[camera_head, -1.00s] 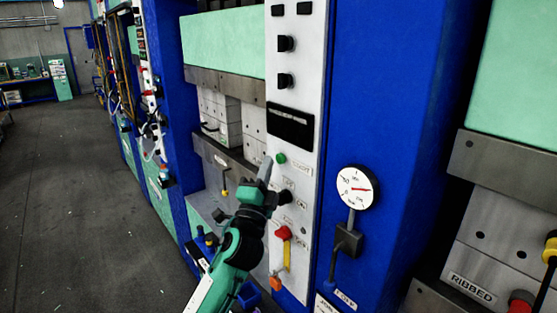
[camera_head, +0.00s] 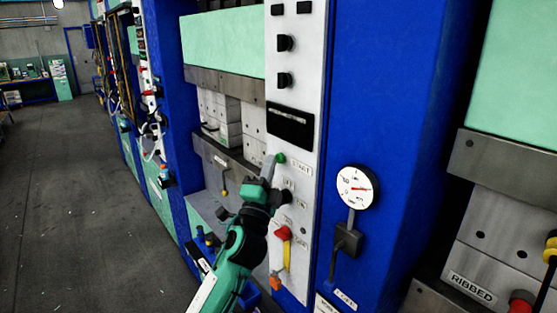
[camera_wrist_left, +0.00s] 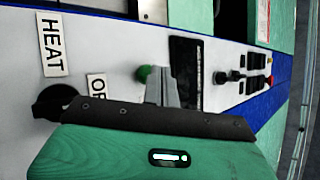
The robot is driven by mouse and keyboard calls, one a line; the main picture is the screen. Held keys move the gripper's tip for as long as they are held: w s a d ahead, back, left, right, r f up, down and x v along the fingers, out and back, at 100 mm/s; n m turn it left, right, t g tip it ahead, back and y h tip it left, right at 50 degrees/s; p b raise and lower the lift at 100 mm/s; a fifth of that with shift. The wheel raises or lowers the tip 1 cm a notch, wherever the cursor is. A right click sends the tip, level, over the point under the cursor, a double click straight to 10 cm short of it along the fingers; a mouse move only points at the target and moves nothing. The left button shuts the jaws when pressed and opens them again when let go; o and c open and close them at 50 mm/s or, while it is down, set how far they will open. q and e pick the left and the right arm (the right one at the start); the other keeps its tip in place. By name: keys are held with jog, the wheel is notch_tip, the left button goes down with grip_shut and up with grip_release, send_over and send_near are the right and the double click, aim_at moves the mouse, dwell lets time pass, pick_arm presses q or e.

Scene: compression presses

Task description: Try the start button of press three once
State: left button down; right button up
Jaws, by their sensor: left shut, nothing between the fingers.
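The green start button (camera_head: 281,158) sits on the white control panel (camera_head: 310,110) of the press, left of a label reading START. It also shows in the left wrist view (camera_wrist_left: 146,73), just beside the fingertips. My left gripper (camera_head: 270,160) is shut and empty. Its fingertips are at the button's left edge in the head view; I cannot tell whether they touch it. In the left wrist view the shut fingers (camera_wrist_left: 162,88) partly cover the button. My right gripper is not in view.
A round gauge (camera_head: 357,188) is on the blue frame at right. Open floor (camera_head: 80,200) lies to the left.

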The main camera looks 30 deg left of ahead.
pick_arm(q)
jog(key=shift+w+d, duration=0.1)
jog(key=shift+w, duration=0.25)
dwell(0.7)
jog(key=shift+s, duration=0.15)
dwell(0.3)
jog(key=shift+s+a, duration=0.3)
jog(key=shift+s, duration=0.35)
jog(key=s, duration=0.1)
jog(key=s+a, duration=0.1)
jog(key=s, duration=0.1)
jog(key=s+a, duration=0.1)
jog(key=shift+s+p, duration=0.3)
jog(key=shift+p, duration=0.05)
dwell(0.6)
